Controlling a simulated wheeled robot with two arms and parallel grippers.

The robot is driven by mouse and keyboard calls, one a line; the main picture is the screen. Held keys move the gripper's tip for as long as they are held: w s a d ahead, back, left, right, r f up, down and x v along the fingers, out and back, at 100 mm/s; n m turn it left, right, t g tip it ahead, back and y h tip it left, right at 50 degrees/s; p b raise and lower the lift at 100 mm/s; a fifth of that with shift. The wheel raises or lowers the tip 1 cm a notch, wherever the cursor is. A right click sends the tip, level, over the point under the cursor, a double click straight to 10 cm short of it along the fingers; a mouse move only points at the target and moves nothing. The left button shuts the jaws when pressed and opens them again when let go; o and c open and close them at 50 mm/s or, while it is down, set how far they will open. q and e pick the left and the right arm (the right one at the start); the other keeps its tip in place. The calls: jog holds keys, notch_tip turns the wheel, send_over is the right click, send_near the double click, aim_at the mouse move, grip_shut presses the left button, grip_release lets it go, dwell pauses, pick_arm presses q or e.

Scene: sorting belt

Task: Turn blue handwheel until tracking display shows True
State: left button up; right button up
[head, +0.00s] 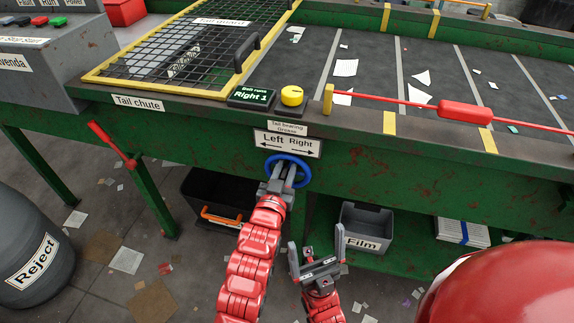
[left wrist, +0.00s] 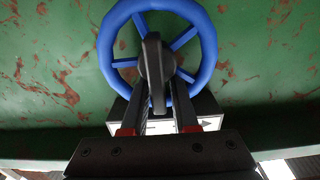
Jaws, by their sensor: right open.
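The blue handwheel (head: 301,171) is on the green belt frame below a sign (head: 287,143) reading Left and Right with arrows. It also shows in the left wrist view (left wrist: 209,48), with spokes and a dark grip (left wrist: 153,65) in front. My left gripper (head: 283,174) is at the wheel, its fingers close together on either side of the dark grip. The small display (head: 253,97) above reads "Belt runs Right 1". My right gripper (head: 316,258) is open and empty, lower and to the right, apart from the wheel.
A yellow knob (head: 292,95) stands beside the display. A red lever (head: 112,144) sticks out at left. A black bin (head: 207,181) and a grey Film bin (head: 370,220) stand under the belt. A Reject barrel (head: 32,255) stands at left. Scraps litter the floor.

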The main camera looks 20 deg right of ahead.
pick_arm(q)
grip_shut()
jog(key=n, duration=0.3)
jog(key=shift+w+a+f+n, duration=0.1)
jog(key=shift+w+a+n, duration=0.15)
jog(key=shift+a+n, duration=0.1)
jog(key=shift+w+a+f+n, duration=0.1)
jog(key=shift+a+f+n, duration=0.1)
jog(key=shift+n, duration=0.85)
jog(key=shift+w+a+f+n, duration=0.1)
jog(key=shift+a+n, duration=0.05)
jog(key=shift+n, duration=0.85)
grip_release()
